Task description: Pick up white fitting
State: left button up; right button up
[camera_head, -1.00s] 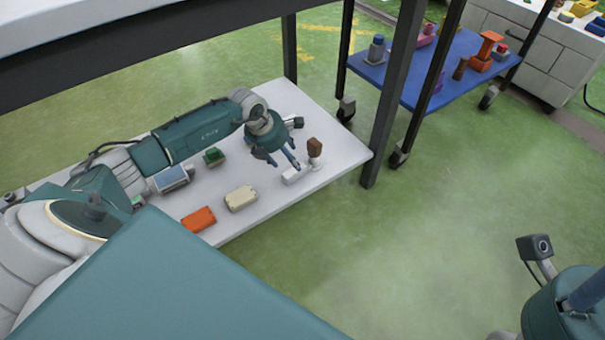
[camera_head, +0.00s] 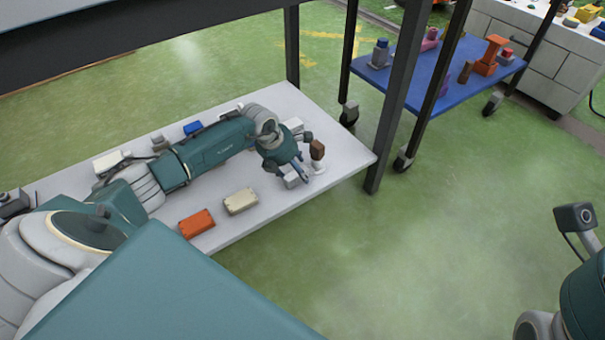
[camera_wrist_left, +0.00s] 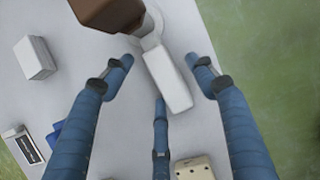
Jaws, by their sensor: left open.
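The white fitting (camera_wrist_left: 168,78) is a pale oblong block on the lower white shelf. It lies between the spread blue fingers of my left gripper (camera_wrist_left: 158,85) in the left wrist view, with gaps at the sides. In the head view, the left gripper (camera_head: 297,174) is low over the shelf's right end, and the fitting (camera_head: 291,181) shows beside its fingers. The left gripper is open and holds nothing. Of my right gripper, only part of its teal body (camera_head: 588,300) shows at the right edge; its fingers are out of frame.
A brown-topped piece on a white base (camera_head: 317,151) stands close beside the fitting. A cream box (camera_head: 240,201) and an orange box (camera_head: 196,223) lie nearer. A dark table leg (camera_head: 385,125) rises beside the shelf's right end. A blue cart (camera_head: 425,77) stands beyond.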

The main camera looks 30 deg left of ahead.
pick_arm(q)
jog(key=shift+f, duration=0.2)
jog(key=c, duration=1.2)
jog(key=shift+r, duration=0.1)
jog(key=shift+c, duration=0.8)
